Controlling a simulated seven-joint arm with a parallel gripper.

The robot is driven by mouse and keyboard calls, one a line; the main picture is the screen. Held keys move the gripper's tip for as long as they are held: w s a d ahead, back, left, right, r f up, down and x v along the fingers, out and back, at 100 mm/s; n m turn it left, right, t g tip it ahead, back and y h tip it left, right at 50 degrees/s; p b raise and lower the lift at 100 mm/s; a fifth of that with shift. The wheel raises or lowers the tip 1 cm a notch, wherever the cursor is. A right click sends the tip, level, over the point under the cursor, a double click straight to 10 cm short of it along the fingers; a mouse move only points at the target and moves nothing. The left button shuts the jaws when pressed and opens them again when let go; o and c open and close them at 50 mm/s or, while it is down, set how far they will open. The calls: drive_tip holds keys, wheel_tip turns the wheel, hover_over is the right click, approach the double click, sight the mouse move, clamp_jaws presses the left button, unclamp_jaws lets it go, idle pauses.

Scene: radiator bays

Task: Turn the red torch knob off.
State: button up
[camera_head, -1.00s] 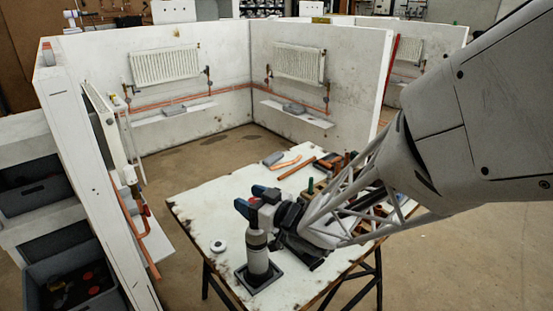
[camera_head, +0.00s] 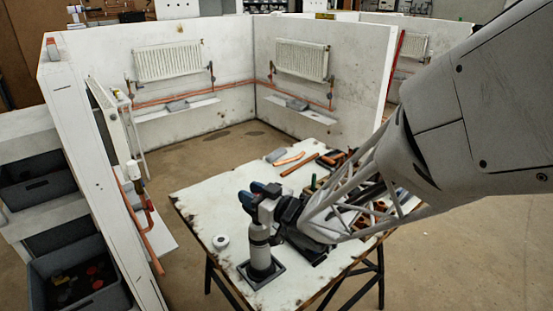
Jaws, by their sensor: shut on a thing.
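The torch (camera_head: 260,256) is a pale grey cylinder with a dark band. It stands upright in a dark square base (camera_head: 278,268) near the front left of the white work table. My gripper (camera_head: 257,197), with blue fingertips, is at the torch's top, reaching in from the right. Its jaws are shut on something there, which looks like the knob. The red knob itself is hidden behind the fingers and the torch's pale head (camera_head: 267,210), so its angle cannot be told.
A small white roll (camera_head: 220,242) lies on the table (camera_head: 215,205) left of the torch. Several tools, a copper-coloured pipe (camera_head: 299,164) and a grey block (camera_head: 275,155) lie towards the back. White partition walls with radiators (camera_head: 168,62) stand behind; dark bins (camera_head: 80,280) are at the left.

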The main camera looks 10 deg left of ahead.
drive_tip(key=shift+m+t+h, duration=0.6)
drive_tip(key=shift+m+t, duration=0.1)
drive_tip(key=shift+t, duration=0.2)
drive_tip(key=shift+w+d+m+t+h, duration=0.15)
drive_tip(key=shift+m+t+h, duration=1.1)
drive_tip(key=shift+h, duration=0.25)
drive_tip(key=shift+w+d+m+t+h, duration=0.1)
drive_tip(key=shift+d+m+t+h, duration=0.05)
drive_tip(key=shift+m+t+h, duration=1.25)
drive_tip(key=shift+w+d+m+t+h, duration=0.15)
drive_tip(key=shift+m+t+h, duration=0.15)
drive_tip(key=shift+m+h, duration=0.8)
drive_tip(key=shift+s+d+m+t+h, duration=0.1)
drive_tip(key=shift+m+t+h, duration=0.4)
drive_tip(key=shift+h, duration=1.15)
drive_tip(key=shift+w+d+m+t+h, duration=0.1)
drive_tip(key=shift+d+m+t+h, duration=0.05)
drive_tip(key=shift+m+h, duration=1)
drive_tip(key=shift+h, duration=0.6)
drive_tip(key=o, duration=0.9)
drive_tip(key=shift+s, duration=3.9)
